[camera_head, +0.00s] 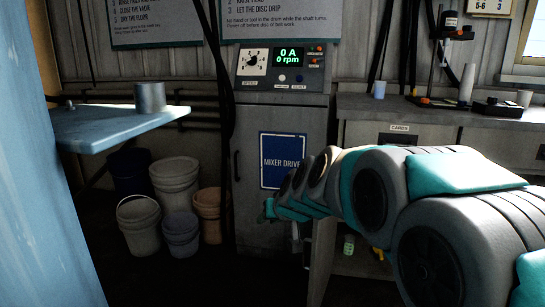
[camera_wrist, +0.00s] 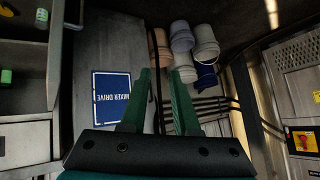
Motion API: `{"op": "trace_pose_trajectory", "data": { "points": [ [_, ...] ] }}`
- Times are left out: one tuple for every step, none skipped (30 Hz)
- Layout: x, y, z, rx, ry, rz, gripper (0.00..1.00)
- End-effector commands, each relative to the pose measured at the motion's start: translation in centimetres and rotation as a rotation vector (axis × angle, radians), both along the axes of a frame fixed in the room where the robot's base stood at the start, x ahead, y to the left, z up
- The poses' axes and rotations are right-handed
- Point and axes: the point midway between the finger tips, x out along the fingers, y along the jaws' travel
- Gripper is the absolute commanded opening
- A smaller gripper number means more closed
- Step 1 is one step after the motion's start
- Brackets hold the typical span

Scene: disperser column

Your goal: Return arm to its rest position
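My arm reaches from the lower right of the head view toward the grey mixer drive cabinet (camera_head: 275,120). My gripper (camera_head: 268,209) shows small at the arm's far end, in front of the cabinet's lower part. In the wrist view my gripper (camera_wrist: 161,72) has two green fingers with a gap between their tips, and nothing is held there. The cabinet's blue "MIXER DRIVE" sign (camera_wrist: 112,98) appears upside down left of the fingers. The cabinet's display (camera_head: 289,57) reads 0 A and 0 rpm.
Several buckets (camera_head: 175,180) stand on the floor left of the cabinet. A blue shelf (camera_head: 115,128) with a metal cup (camera_head: 150,97) juts in at left. A workbench (camera_head: 400,108) with tools and cups runs along the right, behind my arm. Dark cables hang beside the cabinet.

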Motion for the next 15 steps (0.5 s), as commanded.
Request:
{"op": "trace_pose_trajectory", "data": {
  "points": [
    [-2.3, -0.9, -0.5, -0.014, 0.046, 0.004, 0.29],
    [-3.8, -1.3, -1.2, -0.023, 0.085, 0.009, 0.29],
    [-5.8, -2.0, -1.9, -0.036, 0.13, 0.011, 0.29],
    [-7.2, -2.6, -2.3, -0.046, 0.162, 0.014, 0.29],
    [-8.8, -3.1, -2.9, -0.055, 0.199, 0.013, 0.29],
    [-10.8, -3.9, -3.6, -0.07, 0.246, 0.013, 0.29],
    [-12.4, -4.4, -4.2, -0.081, 0.284, 0.012, 0.29],
    [-13.9, -5.0, -4.7, -0.091, 0.317, 0.011, 0.29],
    [-16.0, -5.8, -5.2, -0.106, 0.361, 0.006, 0.29],
    [-17.5, -6.4, -5.8, -0.118, 0.398, 0.003, 0.29],
    [-19.0, -7.0, -6.2, -0.13, 0.431, -0.003, 0.29],
    [-21.2, -7.9, -6.8, -0.145, 0.479, -0.01, 0.29],
    [-22.7, -8.5, -7.2, -0.156, 0.512, -0.017, 0.29],
    [-24.2, -9.1, -7.5, -0.169, 0.545, -0.023, 0.29],
    [-26.3, -9.9, -8.0, -0.184, 0.592, -0.034, 0.29]
  ]
}}
